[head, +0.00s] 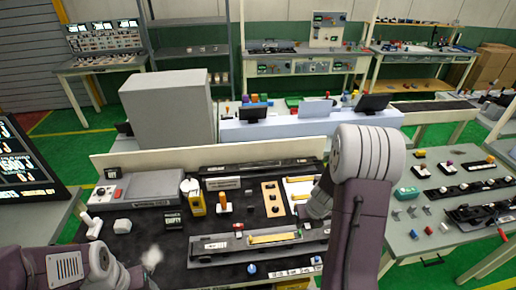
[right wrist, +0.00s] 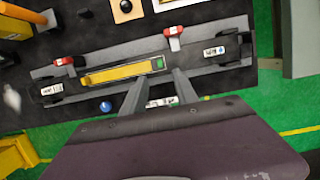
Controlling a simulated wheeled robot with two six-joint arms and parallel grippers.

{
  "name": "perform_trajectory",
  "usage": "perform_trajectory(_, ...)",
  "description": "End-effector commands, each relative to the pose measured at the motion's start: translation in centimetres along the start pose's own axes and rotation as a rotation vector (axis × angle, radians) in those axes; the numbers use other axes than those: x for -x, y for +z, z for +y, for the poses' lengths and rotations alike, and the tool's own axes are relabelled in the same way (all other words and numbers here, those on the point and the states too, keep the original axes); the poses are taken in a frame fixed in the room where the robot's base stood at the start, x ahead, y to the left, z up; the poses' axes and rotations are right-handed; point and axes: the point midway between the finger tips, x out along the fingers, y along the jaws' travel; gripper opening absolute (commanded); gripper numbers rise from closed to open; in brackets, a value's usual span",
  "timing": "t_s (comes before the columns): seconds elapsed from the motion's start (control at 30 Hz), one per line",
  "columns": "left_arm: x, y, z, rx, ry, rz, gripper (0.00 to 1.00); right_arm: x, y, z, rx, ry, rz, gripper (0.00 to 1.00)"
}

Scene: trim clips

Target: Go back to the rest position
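My right arm rises large in the head view, and its gripper (head: 318,205) is partly hidden behind the arm over the work table. In the right wrist view the two fingers of the right gripper (right wrist: 160,88) are apart with nothing between them, near the grey fixture (right wrist: 205,66). A yellow strip (right wrist: 115,72) lies along the fixture, with red clips (right wrist: 174,31) beside it. The fixture also shows in the head view (head: 215,259). My left arm comes in at the lower left; its gripper (head: 140,277) is at the bottom edge, fingers unclear.
The black work table (head: 150,237) holds a yellow tool (head: 196,204), a wooden block with black knobs (head: 271,198) and a grey box (head: 150,188). A low cream panel (head: 210,157) stands behind. A side table (head: 425,243) with parts is at the right.

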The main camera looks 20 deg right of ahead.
Motion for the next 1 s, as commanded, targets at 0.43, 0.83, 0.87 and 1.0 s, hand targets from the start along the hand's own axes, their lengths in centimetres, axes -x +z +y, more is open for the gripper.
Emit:
perform_trajectory(0.43,-7.4,0.8,-0.1,0.000,0.000,-0.001,0.65,0.1,-2.5,14.8,1.185,0.092,-0.124,0.35)
perform_trajectory(0.83,-8.0,0.8,-0.1,0.000,0.000,0.000,0.65,1.2,-10.9,14.0,3.064,0.245,-0.059,0.35)
perform_trajectory(0.87,-8.0,0.8,-0.1,0.000,0.000,0.000,0.65,1.2,-11.0,13.9,-3.125,-0.258,0.061,0.35)
perform_trajectory(1.0,-8.0,0.8,-0.1,0.000,0.000,0.000,0.65,1.3,-11.3,13.8,-2.941,-0.255,0.075,0.35)
